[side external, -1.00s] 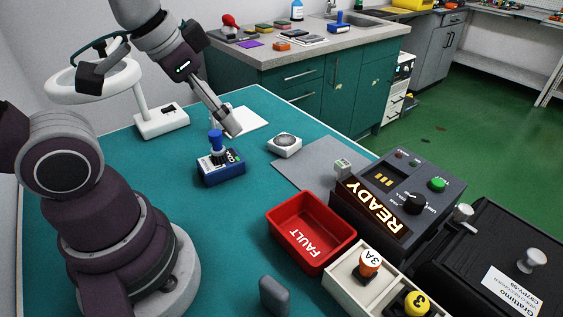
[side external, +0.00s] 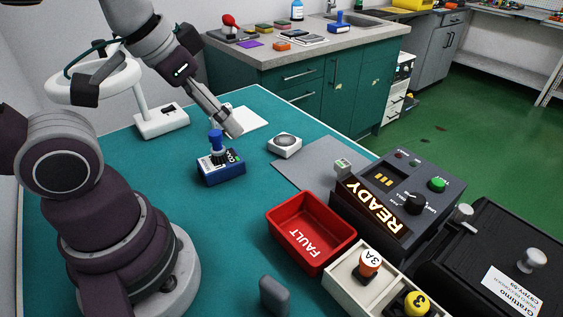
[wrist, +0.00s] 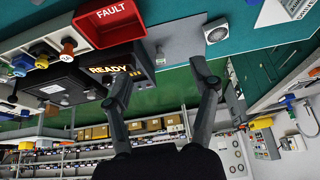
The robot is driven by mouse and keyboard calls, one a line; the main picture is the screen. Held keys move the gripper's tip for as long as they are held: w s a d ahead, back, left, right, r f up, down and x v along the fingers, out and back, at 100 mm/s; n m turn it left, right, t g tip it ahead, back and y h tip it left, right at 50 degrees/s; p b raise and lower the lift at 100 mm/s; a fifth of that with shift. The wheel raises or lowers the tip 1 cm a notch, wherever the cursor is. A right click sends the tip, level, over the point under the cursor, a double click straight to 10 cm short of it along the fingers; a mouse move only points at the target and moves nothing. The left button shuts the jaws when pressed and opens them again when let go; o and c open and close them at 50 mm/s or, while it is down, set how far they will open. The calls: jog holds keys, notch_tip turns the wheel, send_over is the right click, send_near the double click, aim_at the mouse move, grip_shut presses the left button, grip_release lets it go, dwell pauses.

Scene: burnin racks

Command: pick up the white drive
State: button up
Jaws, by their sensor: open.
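A small white square block with a round grey disc on top, which looks like the white drive (side external: 284,147), lies flat on the teal table, right of my gripper. It also shows in the wrist view (wrist: 216,31), near the top, beyond the right-hand finger. My gripper (side external: 234,130) is above the table between the blue unit and the white block, apart from both. In the wrist view my gripper (wrist: 163,84) has its two fingers spread with nothing between them.
A blue unit with a blue knob (side external: 221,170) stands left of the white block. A grey mat (side external: 305,170) lies right of it. A red FAULT bin (side external: 311,232), a READY console (side external: 400,200) and a cream rack (side external: 345,283) stand nearer the front right.

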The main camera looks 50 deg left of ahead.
jog(key=shift+o, duration=0.4)
jog(key=o, duration=0.5)
jog(key=w+a+f+m+g+y, duration=0.3)
jog(key=w+a+m, duration=0.8)
jog(key=a, duration=0.4)
jog(key=a+f+m+g+y, duration=0.1)
jog(key=a+f+m, duration=0.1)
jog(key=a+f, duration=0.2)
jog(key=w+a+f+m+y, duration=0.1)
jog(key=a+f+m, duration=0.1)
jog(key=a+f, duration=0.3)
jog(key=w+a+f+m+g+y, duration=0.1)
jog(key=a+f+m, duration=0.2)
jog(key=a+f, duration=0.1)
jog(key=shift+a+f+g+y, duration=0.3)
jog(key=shift+a+f, duration=0.05)
jog(key=shift+a, duration=0.15)
